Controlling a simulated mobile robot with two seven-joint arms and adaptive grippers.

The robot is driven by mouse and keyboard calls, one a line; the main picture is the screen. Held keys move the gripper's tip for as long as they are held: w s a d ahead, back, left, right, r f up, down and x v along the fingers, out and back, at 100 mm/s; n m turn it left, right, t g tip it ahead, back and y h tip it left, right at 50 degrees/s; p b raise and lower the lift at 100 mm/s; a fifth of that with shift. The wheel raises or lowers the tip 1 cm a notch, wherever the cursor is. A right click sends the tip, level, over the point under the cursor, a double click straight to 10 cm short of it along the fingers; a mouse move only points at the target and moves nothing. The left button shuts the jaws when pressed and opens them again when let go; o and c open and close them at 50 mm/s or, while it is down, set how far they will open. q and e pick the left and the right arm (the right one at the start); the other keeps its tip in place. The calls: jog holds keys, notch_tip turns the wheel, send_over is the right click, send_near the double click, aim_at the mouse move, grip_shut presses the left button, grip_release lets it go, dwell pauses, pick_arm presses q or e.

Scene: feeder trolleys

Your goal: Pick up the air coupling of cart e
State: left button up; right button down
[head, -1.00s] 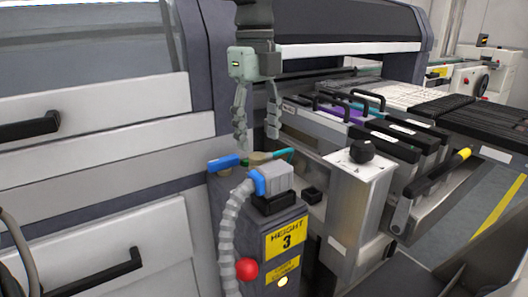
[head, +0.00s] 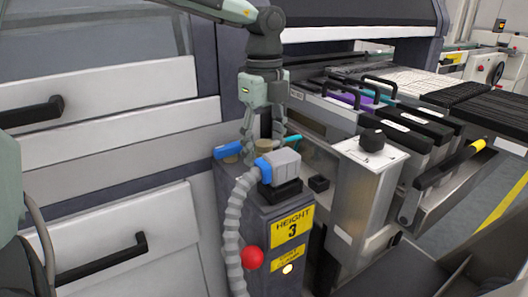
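A small fitting lies on top of the grey post marked HEIGHT 3. It has a blue part (head: 228,150), a tan, brass-like middle (head: 263,146) and a teal part (head: 293,140); I take it to be the air coupling, but no cart letter is readable. My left gripper (head: 264,148) points down over it, fingers apart on either side of the tan middle. I cannot tell whether they touch it. The fingers partly hide the fitting. My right gripper is out of view.
A blue-and-grey plug (head: 278,166) on a ribbed grey hose (head: 232,225) stands just in front. A red knob (head: 252,259) is on the post. A metal block with a black knob (head: 372,141) and feeders with black handles (head: 352,96) stand to the right.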

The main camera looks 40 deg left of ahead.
aim_at(264, 141)
pick_arm(q)
jog(key=c, duration=0.5)
grip_shut()
jog(key=shift+r, duration=0.15)
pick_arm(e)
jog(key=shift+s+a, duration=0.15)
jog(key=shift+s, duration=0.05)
pick_arm(q)
notch_tip(264, 141, up, 10)
jog(key=shift+f, duration=0.25)
jog(key=shift+r, duration=0.6)
notch_tip(264, 141, up, 2)
jog(key=shift+r+p, duration=0.1)
jog(key=shift+p, duration=0.85)
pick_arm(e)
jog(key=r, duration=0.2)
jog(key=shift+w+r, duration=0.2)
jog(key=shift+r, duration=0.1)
